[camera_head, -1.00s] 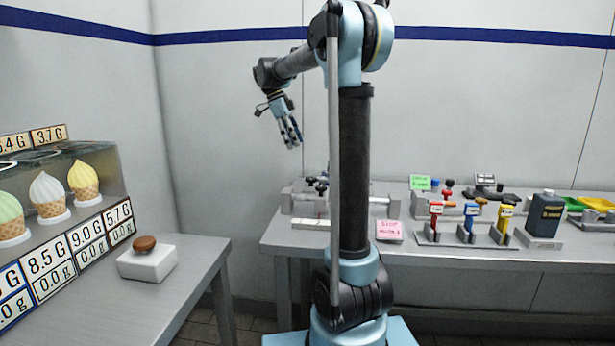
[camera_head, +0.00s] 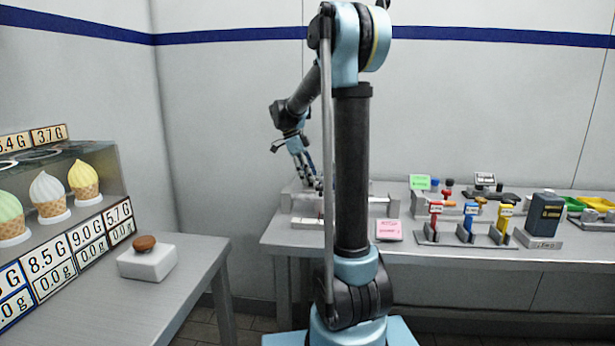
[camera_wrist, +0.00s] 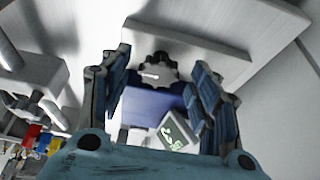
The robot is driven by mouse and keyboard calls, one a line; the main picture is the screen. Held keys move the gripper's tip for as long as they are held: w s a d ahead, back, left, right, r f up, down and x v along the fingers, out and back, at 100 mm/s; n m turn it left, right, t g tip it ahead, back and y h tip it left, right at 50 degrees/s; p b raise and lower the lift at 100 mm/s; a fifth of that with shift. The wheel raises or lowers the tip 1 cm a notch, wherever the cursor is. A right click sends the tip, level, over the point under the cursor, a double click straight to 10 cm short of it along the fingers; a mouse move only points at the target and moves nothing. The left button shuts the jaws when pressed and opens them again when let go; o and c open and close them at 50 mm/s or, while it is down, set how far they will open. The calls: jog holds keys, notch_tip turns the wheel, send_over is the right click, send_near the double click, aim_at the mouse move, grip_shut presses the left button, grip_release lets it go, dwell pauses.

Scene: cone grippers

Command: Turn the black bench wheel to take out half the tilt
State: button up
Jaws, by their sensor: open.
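My gripper (camera_head: 306,176) is open and points down over the grey bench fixture (camera_head: 378,207) at the left end of the back table. In the wrist view the two blue-grey fingers of my gripper (camera_wrist: 160,65) stand apart. In the head view my gripper and arm hide most of the wheel.
A pink note (camera_head: 389,230) lies at the table's front edge. To the right stand red, blue and yellow handled pieces (camera_head: 468,224), a dark box (camera_head: 544,215) and a green card (camera_head: 420,182). A brown button on a white box (camera_head: 147,262) is on the left table.

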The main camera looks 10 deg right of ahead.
jog(key=c, duration=1.1)
jog(key=shift+n, duration=0.8)
jog(key=o, duration=1.1)
jog(key=shift+r, duration=0.1)
jog(key=s+v, duration=0.1)
jog(key=v, duration=1)
jog(key=shift+w+a+r, duration=0.3)
jog(key=shift+w, duration=0.1)
